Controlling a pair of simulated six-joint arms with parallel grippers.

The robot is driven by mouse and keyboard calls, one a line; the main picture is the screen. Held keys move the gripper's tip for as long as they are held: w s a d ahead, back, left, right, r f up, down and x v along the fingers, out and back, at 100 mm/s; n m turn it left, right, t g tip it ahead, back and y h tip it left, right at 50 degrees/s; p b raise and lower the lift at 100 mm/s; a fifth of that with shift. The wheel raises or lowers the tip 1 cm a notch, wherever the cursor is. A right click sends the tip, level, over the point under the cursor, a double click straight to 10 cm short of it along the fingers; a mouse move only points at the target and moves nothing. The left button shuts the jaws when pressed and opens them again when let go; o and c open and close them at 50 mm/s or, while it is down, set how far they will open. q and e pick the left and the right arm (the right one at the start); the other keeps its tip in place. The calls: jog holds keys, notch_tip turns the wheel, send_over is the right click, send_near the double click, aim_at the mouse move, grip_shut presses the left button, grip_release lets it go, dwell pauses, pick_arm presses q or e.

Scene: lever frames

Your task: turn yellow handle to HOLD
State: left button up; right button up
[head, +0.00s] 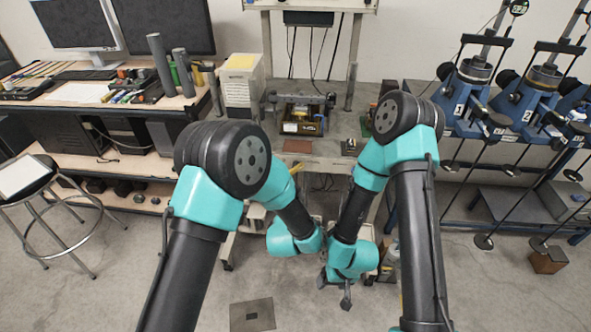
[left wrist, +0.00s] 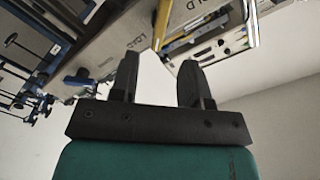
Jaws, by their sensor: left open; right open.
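In the left wrist view a yellow bar (left wrist: 162,22), which looks like the handle, crosses a grey panel (left wrist: 112,48). The letters LOAD stand left of the bar. Partly covered letters reading like OLD, probably HOLD, are right of it. My left gripper (left wrist: 159,76) is open, with nothing between its fingers; the bar lies beyond the fingertips, apart from them. In the head view my left gripper is hidden behind its own wrist. A small yellow piece (head: 297,167) shows beside my left forearm; I cannot tell if it is the handle. My right gripper (head: 346,296) points down, empty.
In the head view a bench (head: 325,160) stands ahead, blue machines (head: 465,90) at right, a stool (head: 35,185) at left. A dark plate (head: 252,314) lies on otherwise clear near floor.

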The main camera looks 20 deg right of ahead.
aim_at(295, 172)
pick_arm(q)
jog(key=x, duration=1)
jog(key=c, duration=0.7)
